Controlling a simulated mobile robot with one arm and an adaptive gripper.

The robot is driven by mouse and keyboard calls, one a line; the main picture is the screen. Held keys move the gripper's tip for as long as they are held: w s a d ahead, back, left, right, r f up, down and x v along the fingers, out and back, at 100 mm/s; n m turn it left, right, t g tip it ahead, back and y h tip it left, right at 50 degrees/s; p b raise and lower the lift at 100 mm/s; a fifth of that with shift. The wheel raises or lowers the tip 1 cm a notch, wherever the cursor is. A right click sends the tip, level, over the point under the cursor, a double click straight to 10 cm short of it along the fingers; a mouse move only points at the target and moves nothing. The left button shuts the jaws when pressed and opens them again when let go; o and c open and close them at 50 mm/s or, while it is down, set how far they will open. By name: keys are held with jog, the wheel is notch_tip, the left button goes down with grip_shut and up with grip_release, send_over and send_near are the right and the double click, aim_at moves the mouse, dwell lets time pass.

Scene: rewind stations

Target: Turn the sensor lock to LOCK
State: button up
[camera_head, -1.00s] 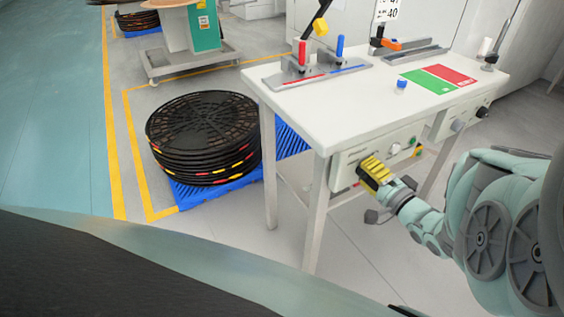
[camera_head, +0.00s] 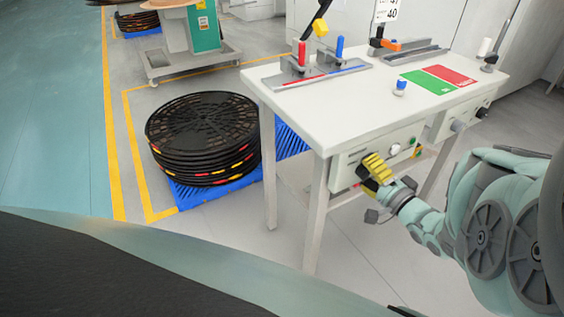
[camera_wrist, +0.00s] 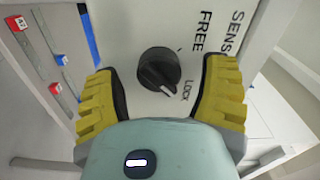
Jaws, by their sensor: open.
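The sensor lock is a round black knob (camera_wrist: 158,70) on a light panel in the wrist view. The word FREE is printed to its upper right and LOCK to its lower right. A small white mark shows at the knob's lower edge, near LOCK; I cannot tell its exact setting. My gripper (camera_wrist: 160,100) is open, one yellow finger on each side of the knob, with visible gaps and nothing held. In the head view my gripper (camera_head: 376,170) is at the front of the control panel (camera_head: 347,161) under the white table and hides the knob there.
The white table (camera_head: 330,108) carries clamps, a green and red mat (camera_head: 430,84) and a blue-topped peg (camera_head: 400,88). Another dark knob (camera_head: 457,125) is on the panel further right. Stacked black reels (camera_head: 203,130) stand on a blue pallet at left.

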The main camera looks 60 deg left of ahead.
jog(key=d, duration=1.2)
jog(key=shift+s, duration=0.45)
